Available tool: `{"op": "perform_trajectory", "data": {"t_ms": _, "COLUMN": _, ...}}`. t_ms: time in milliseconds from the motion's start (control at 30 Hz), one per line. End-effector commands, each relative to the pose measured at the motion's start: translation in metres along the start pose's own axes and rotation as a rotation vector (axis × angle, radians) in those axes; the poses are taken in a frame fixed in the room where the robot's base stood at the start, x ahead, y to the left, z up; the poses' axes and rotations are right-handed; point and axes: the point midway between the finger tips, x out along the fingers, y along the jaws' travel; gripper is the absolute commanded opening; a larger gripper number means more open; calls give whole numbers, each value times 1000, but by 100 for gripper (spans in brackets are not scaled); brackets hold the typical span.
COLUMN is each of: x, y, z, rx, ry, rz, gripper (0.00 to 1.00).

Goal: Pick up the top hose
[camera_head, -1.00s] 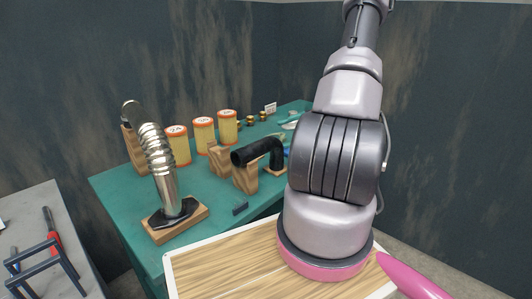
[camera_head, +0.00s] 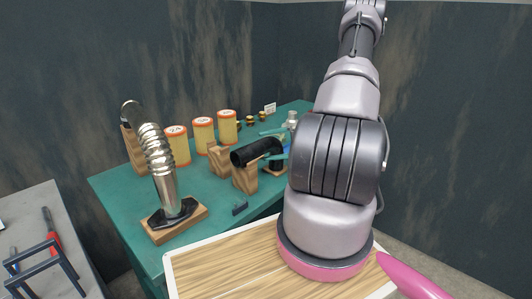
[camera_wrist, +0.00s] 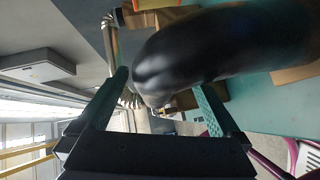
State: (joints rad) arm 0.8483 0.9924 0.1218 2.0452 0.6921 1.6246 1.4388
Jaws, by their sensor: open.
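The black bent hose (camera_head: 255,152) rests on wooden stands (camera_head: 245,178) on the green table. In the wrist view the hose (camera_wrist: 215,50) fills the upper right, and its near part lies at the gap between my fingertips. My gripper (camera_head: 277,146) is open, its teal fingers at the hose's right-hand bend, one above and one below it in the head view. In the wrist view my gripper (camera_wrist: 160,85) has its fingers spread to either side of the hose. Whether they touch it I cannot tell. My arm hides part of the bend.
A ribbed silver pipe (camera_head: 160,165) stands on a wooden base at the left. Several yellow filters (camera_head: 203,134) stand behind the hose. A small dark block (camera_head: 240,208) lies in front. A wooden tray (camera_head: 230,270) is nearest me.

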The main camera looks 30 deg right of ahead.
Motion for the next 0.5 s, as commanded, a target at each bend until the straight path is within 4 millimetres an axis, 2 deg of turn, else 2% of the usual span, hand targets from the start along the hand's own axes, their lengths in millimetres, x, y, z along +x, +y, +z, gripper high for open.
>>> {"op": "perform_trajectory", "data": {"t_ms": 100, "x": 12, "y": 0, "z": 0, "rx": 2, "ry": 1, "rz": 0, "gripper": 100}}
{"op": "perform_trajectory", "data": {"t_ms": 367, "x": 15, "y": 0, "z": 0, "rx": 1, "ry": 0, "rz": 0, "gripper": 100}}
{"op": "perform_trajectory", "data": {"t_ms": 467, "x": 15, "y": 0, "z": 0, "rx": 1, "ry": 0, "rz": 0, "gripper": 66}}
{"op": "perform_trajectory", "data": {"t_ms": 500, "x": 15, "y": 0, "z": 0, "rx": 1, "ry": 0, "rz": 0, "gripper": 50}}
